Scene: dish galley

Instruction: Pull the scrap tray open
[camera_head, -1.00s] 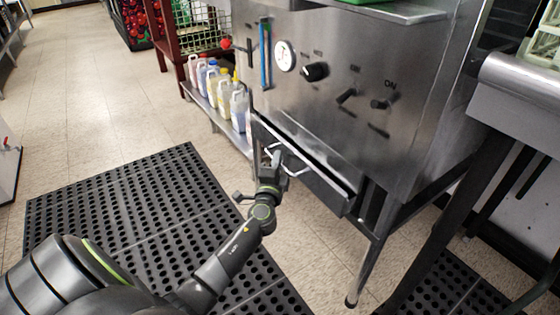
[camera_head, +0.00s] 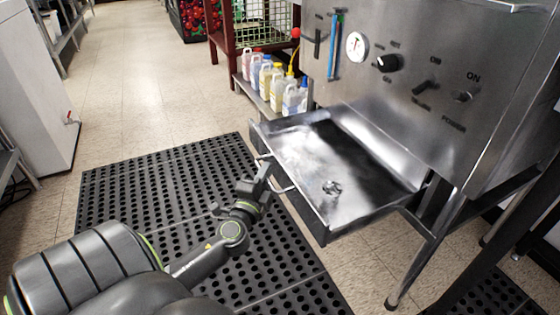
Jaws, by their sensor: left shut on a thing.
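The scrap tray (camera_head: 375,190) is a shallow steel drawer under the machine's front panel. It stands well out of the machine, and its inside shows, with a small round drain-like fitting on the floor. A thin bar handle (camera_head: 284,188) runs along its front. My left gripper (camera_head: 265,172) is shut on the handle at the tray's front. The fingertips are small and partly hidden by the gripper body. My right gripper is not in view.
The steel machine (camera_head: 440,75) with knobs and a gauge stands behind the tray. Several jugs (camera_head: 277,85) stand on a low shelf at back left. A black perforated mat (camera_head: 150,185) covers the floor before the tray. Bare floor lies to the left.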

